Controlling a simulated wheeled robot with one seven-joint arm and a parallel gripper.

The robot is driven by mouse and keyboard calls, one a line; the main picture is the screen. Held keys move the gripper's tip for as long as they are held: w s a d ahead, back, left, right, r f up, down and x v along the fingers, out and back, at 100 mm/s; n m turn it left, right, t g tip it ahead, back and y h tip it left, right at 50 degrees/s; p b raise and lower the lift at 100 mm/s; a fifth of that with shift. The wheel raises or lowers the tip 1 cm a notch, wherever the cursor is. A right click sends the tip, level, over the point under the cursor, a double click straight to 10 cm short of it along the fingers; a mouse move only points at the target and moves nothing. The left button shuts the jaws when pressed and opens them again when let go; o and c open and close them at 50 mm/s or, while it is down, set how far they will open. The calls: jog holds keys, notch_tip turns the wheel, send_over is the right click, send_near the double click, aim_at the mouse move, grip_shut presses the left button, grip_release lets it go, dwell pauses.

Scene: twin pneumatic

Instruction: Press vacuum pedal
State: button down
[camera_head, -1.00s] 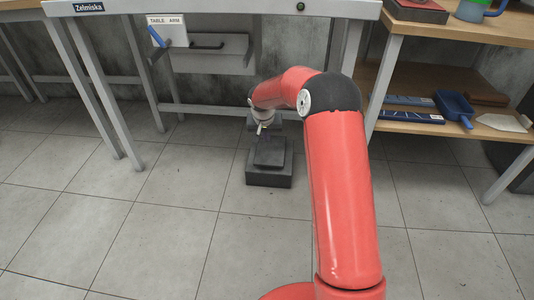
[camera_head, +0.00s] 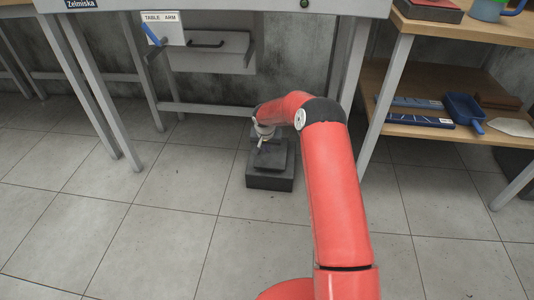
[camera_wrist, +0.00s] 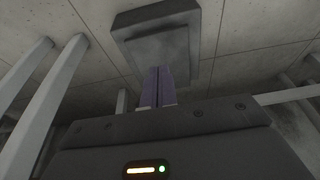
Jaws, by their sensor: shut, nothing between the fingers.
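The pedal is a dark grey block with a raised top plate (camera_head: 270,180), on the floor under the table. It also shows in the wrist view (camera_wrist: 160,48), above the fingertips in the picture. My gripper (camera_head: 261,146) is low over the pedal's rear part, pointing down. In the wrist view its two purplish fingers (camera_wrist: 156,72) are shut together and empty, with the tips overlapping the pedal's edge. I cannot tell whether they touch it. My wrist and arm hide part of the pedal's far side.
The tiled floor (camera_head: 150,230) left and in front is clear.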

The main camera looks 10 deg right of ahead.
send_over(268, 176)
notch_tip(268, 176, down, 12)
jog(key=shift+w+a+f+b, duration=0.1)
jog(key=shift+w+b, duration=0.05)
jog(key=shift+b, duration=0.2)
jog(key=f+b, duration=0.3)
jog(key=b, duration=0.1)
jog(key=shift+s+a+f+b, duration=0.1)
jog(key=shift+s+f+b, duration=0.25)
jog(key=shift+s, duration=0.1)
jog(key=shift+s+f, duration=0.1)
jog(key=shift+f, duration=0.05)
jog(key=p+v, duration=0.2)
jog(key=v, duration=1.2)
jog(key=shift+r, duration=0.3)
